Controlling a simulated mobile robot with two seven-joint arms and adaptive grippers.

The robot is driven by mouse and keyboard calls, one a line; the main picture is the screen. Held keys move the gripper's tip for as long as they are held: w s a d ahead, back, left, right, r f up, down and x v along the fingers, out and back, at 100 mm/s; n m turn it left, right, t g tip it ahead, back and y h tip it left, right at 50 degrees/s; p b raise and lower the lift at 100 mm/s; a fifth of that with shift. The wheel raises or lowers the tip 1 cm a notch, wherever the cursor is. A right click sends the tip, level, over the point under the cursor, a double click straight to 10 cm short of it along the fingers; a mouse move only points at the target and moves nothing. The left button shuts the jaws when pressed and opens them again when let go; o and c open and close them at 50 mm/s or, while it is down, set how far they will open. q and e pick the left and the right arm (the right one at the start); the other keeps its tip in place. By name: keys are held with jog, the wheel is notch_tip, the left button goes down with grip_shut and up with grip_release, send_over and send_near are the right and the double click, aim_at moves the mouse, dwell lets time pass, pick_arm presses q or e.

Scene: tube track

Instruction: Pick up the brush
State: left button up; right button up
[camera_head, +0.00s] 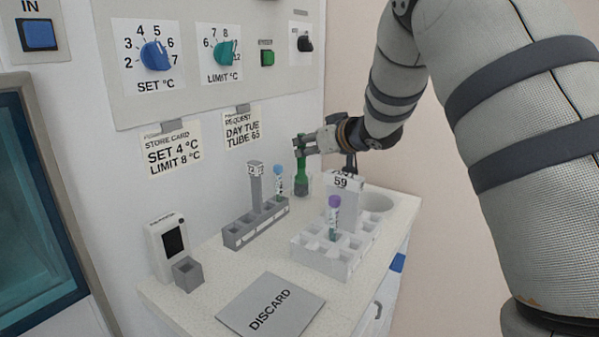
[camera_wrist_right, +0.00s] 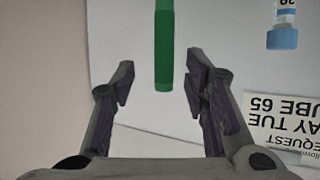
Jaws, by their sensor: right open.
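The brush (camera_head: 302,168) has a green handle and stands upright at the back of the white counter, its lower end in what looks like a small clear container. My right gripper (camera_head: 304,144) is at the upper part of the handle. In the right wrist view, the green brush handle (camera_wrist_right: 164,50) lies between the two spread fingers of my right gripper (camera_wrist_right: 160,75), with a gap showing on each side. The gripper is open and holds nothing. The brush's bristles cannot be made out. My left gripper is not in view.
A grey rack (camera_head: 243,235) with a blue-capped tube (camera_head: 279,178) stands left of the brush. A white rack (camera_head: 322,258) with a purple-capped tube (camera_head: 333,215) stands in front. A grey discard mat (camera_head: 250,300) lies at the front. A panel wall with dials rises behind.

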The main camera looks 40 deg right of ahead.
aim_at(304, 146)
jog(key=x, duration=0.5)
jog(key=shift+w+a+f, duration=0.1)
jog(key=shift+a+f, duration=0.1)
grip_shut()
jog(key=shift+r, duration=0.2)
